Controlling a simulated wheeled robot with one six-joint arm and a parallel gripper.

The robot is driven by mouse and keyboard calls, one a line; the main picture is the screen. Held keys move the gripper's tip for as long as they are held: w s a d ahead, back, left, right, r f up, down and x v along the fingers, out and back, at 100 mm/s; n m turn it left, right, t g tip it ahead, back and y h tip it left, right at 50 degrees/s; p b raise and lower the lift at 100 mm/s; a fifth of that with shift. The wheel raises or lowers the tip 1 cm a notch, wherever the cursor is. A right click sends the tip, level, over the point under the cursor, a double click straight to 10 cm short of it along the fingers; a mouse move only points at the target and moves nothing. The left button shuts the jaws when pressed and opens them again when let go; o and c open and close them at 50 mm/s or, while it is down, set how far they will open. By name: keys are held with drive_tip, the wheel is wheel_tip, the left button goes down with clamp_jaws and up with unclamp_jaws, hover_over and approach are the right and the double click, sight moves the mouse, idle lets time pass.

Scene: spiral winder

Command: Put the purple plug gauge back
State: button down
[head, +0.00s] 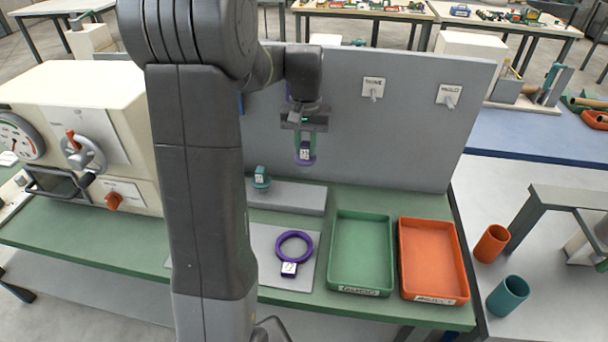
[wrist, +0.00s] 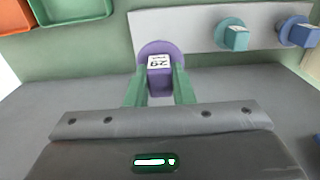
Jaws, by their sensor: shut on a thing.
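My gripper (head: 304,140) is shut on the purple plug gauge (head: 306,158), in front of the grey upright panel. The gauge has a white number label, and its round purple flange shows beyond the green fingers in the wrist view (wrist: 155,50). In the head view it appears raised above the long grey block (head: 300,197). A teal plug gauge (head: 261,179) stands on that block. In the wrist view the teal gauge (wrist: 233,36) and a blue one (wrist: 297,32) stand along the block (wrist: 190,20); the held gauge overlaps its left end. Any seat beneath is hidden.
A purple ring gauge (head: 294,247) lies on a grey plate (head: 265,235). Green (head: 335,276) and orange (head: 408,285) trays stand at the right. The grey panel (head: 420,140) with labelled pegs rises behind. A cream machine (head: 75,100) stands left.

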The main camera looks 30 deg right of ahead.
wheel_tip(320, 180, down, 10)
drive_tip(key=shift+r+p, duration=0.1)
drive_tip(key=shift+p, duration=0.25)
drive_tip(key=c, duration=1.3)
unclamp_jaws()
drive_tip(key=shift+o, duration=0.2)
wheel_tip(320, 180, up, 12)
drive_tip(key=shift+r+b, duration=0.1)
drive_tip(key=shift+b, duration=0.35)
